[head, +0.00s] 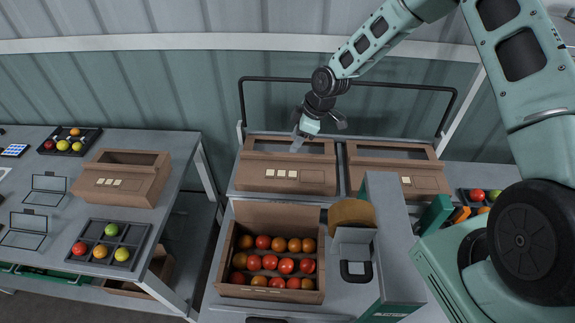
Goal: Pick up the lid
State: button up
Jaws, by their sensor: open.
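My gripper (318,131) is open and empty. It hangs above the rear edge of a brown cardboard piece (287,178) with a dark opening in its top and a row of pale labels, on the raised shelf at the back. I cannot tell for sure whether this piece is the lid or a whole carton. A similar cardboard piece (399,178) stands to its right. In front, an open carton (271,294) holds several red and orange tomatoes, with a brown panel (277,215) upright at its rear.
A tape dispenser (352,214) and a grey upright housing (388,225) stand right of the tomato carton. On the left table are another carton (123,184), divided trays (108,245) (69,141) of tomatoes and wire stands (24,230). A dark rail (400,84) runs behind the shelf.

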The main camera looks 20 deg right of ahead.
aim_at(285, 154)
jog(key=shift+w+b+x, duration=0.15)
jog(key=shift+b+x, duration=0.75)
jog(key=shift+x, duration=0.85)
jog(key=shift+w+b+x, duration=0.2)
jog(key=shift+b+x, duration=0.65)
jog(key=shift+x, duration=0.85)
jog(key=shift+r, duration=0.1)
grip_shut()
